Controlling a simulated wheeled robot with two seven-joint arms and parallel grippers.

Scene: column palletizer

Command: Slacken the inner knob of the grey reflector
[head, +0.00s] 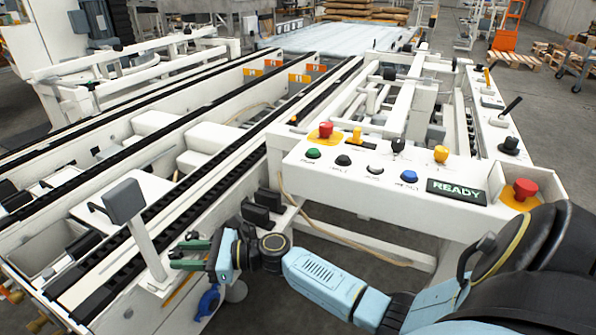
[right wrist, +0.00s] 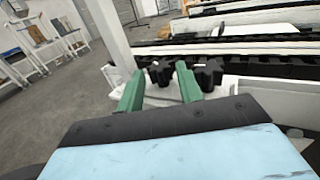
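The grey reflector (head: 123,200) is a flat plate on a slanted white post (head: 148,248) at the near side of the conveyor. My right gripper (head: 182,254), with green fingers, is beside the lower part of this post. In the right wrist view its fingers (right wrist: 158,79) are apart. A black lobed knob (right wrist: 160,73) shows between the fingertips, with no clear sign of being clamped. A second black knob (right wrist: 208,75) is just right of the right finger. The reflector plate is out of the right wrist view. My left gripper is not in view.
A white control panel (head: 298,166) with buttons, a red emergency stop (head: 525,190) and a READY display (head: 457,191) stands to the right. Black blocks (head: 262,208) are mounted on the frame beyond my gripper. Conveyor rails fill the left.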

